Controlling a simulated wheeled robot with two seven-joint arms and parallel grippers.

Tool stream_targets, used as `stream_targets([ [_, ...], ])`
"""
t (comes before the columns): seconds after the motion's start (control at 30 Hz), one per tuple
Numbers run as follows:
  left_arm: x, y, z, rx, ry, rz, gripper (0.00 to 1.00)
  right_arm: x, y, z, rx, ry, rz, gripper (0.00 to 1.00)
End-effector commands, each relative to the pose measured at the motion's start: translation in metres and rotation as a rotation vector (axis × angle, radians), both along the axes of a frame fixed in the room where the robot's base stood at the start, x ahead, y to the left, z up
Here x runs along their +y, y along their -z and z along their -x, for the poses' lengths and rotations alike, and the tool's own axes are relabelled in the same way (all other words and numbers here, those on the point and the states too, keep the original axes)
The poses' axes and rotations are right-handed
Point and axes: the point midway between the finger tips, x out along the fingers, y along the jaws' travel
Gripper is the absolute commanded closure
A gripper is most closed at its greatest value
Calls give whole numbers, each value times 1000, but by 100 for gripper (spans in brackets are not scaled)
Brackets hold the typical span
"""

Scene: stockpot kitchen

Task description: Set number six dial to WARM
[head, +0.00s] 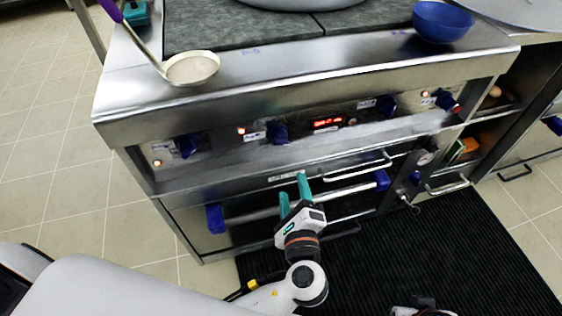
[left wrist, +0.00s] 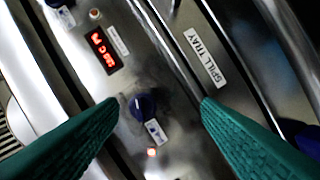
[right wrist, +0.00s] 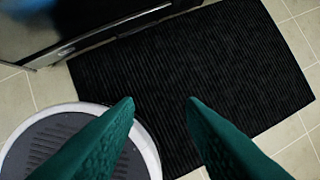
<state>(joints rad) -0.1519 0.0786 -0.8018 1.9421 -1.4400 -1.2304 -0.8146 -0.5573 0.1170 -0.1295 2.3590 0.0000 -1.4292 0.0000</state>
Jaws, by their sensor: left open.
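Several blue dials sit along the stove's front panel in the head view: one at far left (head: 188,146), one left of centre (head: 277,133), one right of the red display (head: 386,105) and one at far right (head: 445,98). Their labels are too small to read, so I cannot tell which is number six. My left gripper (head: 293,190) is open and empty, below the left-of-centre dial and apart from the panel. In the left wrist view, a blue dial (left wrist: 143,105) shows between the green fingers (left wrist: 160,104), untouched. My right gripper (right wrist: 160,103) is open and empty above the floor.
A ladle (head: 192,68) and a blue bowl (head: 443,21) rest on the stove top. Oven handles (head: 358,170) and a "SPILL TRAY" label (left wrist: 205,58) lie below the panel. A black mat (head: 440,250) covers the floor in front.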

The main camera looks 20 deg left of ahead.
Motion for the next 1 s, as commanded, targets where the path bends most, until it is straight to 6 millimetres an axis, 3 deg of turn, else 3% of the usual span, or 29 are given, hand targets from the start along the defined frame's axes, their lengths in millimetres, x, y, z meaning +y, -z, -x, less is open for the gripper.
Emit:
stream_targets([
  [0.1, 4, -24, 9, -74, -38, -30, 42, -1, -13, 6, -17, 1, -1, 64],
  [0.27, 11, -36, 4, -99, -56, -42, 42, 0, -22, 4, -43, -1, -6, 64],
  [0.7, 47, -35, -70, -98, -55, -43, 42, 13, -33, -37, -263, -18, -53, 64],
  [1.0, 59, -35, -94, -94, -53, -41, 42, 18, -42, -52, -354, -25, -72, 64],
])
